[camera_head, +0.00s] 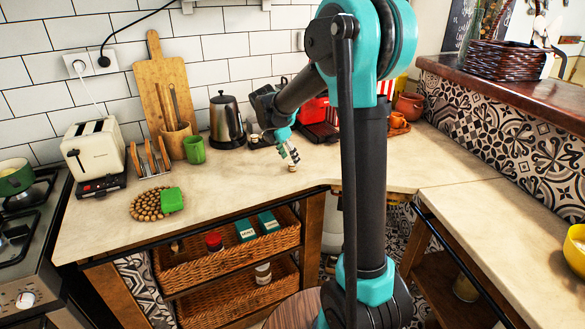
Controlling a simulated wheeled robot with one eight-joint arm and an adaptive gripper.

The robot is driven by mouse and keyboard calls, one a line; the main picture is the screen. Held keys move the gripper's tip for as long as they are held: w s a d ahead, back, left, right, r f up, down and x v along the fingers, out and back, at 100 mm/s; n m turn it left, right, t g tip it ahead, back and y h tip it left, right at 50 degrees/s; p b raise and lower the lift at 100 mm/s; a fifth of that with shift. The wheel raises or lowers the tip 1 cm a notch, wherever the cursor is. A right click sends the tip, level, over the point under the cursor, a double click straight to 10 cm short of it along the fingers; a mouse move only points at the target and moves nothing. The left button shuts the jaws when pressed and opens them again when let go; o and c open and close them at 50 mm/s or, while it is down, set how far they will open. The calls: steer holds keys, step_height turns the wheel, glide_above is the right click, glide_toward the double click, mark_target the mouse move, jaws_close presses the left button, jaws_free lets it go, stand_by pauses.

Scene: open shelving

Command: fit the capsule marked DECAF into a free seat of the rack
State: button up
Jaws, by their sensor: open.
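My gripper (290,156) is over the counter near its front edge, right of the kettle, pointing down with its jaws open. A small brownish object with a pale part (292,168) stands on the counter just below the fingertips. It may be a capsule, but it is too small to read any marking. I cannot tell whether the fingers touch it. I cannot make out a capsule rack for certain. My arm hides part of the counter to the right.
A kettle (226,122), green mug (194,149), wooden-slatted holder (150,158), toaster (94,152) and beaded mat (146,206) with a green item (171,199) stand left. A red appliance (315,112) is behind my gripper. The counter (240,180) is clear at front centre.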

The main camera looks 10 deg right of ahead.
mark_target(292, 167)
steer(key=shift+x, duration=1.5)
steer(key=shift+a, duration=0.1)
steer(key=shift+c, duration=0.2)
steer(key=c, duration=0.7)
steer(key=shift+c, duration=0.2)
steer(key=shift+r, duration=0.2)
